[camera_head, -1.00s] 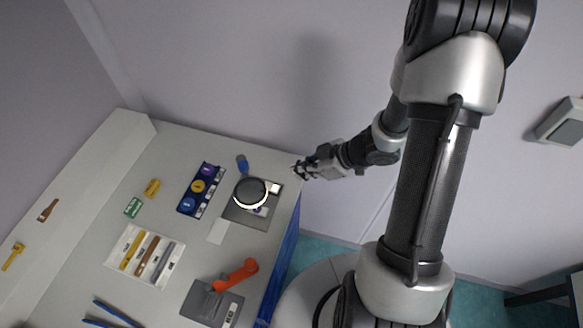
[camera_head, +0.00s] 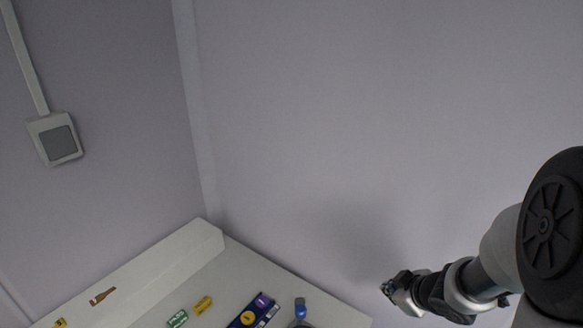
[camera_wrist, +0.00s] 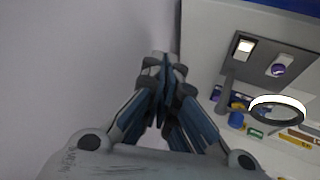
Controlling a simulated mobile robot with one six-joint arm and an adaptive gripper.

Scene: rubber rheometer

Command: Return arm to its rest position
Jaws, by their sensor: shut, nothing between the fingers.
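My gripper (camera_head: 389,286) is at the lower right in the head view, held in the air beside the right end of the bench (camera_head: 262,273) and in front of the back wall. In the wrist view my gripper (camera_wrist: 165,62) points away with its fingers together and nothing between them. My arm reaches in from the right edge of the head view, and most of it is cut off.
On the bench are a blue rack with coloured caps (camera_head: 253,312), a yellow block (camera_head: 202,305), a green block (camera_head: 177,319) and a small blue item (camera_head: 300,308). A grey plate device (camera_wrist: 270,62) and a white-lit ring (camera_wrist: 278,108) show in the wrist view. A box (camera_head: 57,140) hangs on the left wall.

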